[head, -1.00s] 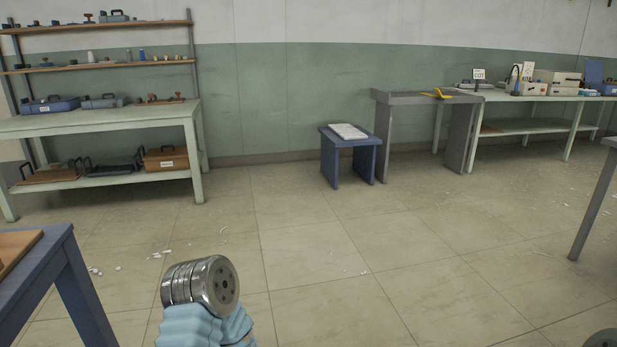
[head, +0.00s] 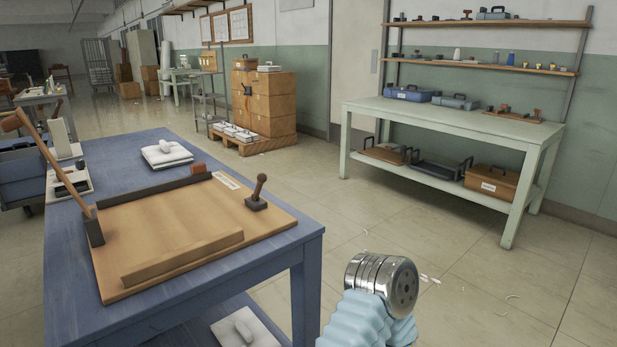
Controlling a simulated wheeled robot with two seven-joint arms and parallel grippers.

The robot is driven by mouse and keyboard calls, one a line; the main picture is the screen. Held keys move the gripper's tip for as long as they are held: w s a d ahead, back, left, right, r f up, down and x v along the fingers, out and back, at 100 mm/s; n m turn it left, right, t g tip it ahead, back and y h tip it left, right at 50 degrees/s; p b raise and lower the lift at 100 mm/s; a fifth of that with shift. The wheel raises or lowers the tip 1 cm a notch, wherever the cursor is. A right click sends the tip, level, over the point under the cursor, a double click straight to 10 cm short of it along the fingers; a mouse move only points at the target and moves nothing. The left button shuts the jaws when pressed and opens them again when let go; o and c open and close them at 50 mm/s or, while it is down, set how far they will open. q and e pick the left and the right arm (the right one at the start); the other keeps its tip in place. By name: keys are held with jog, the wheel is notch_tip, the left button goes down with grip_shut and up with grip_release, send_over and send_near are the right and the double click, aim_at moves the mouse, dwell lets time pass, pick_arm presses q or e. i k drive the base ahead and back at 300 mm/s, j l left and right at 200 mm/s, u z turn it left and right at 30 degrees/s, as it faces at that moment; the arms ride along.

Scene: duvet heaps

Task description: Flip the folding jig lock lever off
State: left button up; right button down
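The folding jig (head: 185,222) is a wooden board on a blue table (head: 130,158), with a raised wooden bar (head: 182,256) along its near edge and a dark block at its back edge. A short lever with a brown knob (head: 259,190) stands upright on a dark base at the board's right corner. A long wooden arm (head: 55,165) rises tilted from a dark bracket at the board's left side. Which of the two is the lock lever is not labelled legibly. A metal arm link of mine with a pale blue sleeve is right of the table. Neither gripper shows.
Folded white cloth (head: 166,154) lies behind the jig, and a white device (head: 70,182) stands at the table's left. A pale green bench (head: 455,120) with cases stands at the right wall. Stacked cardboard boxes (head: 265,105) are behind. The floor between table and bench is mostly clear.

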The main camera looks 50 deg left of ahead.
aim_at(261, 179)
jog(key=i+z, duration=0.15)
jog(key=i, duration=0.7)
jog(key=i+j+z, duration=0.1)
jog(key=i, duration=0.75)
jog(key=u, duration=3.85)
jog(key=l, duration=0.1)
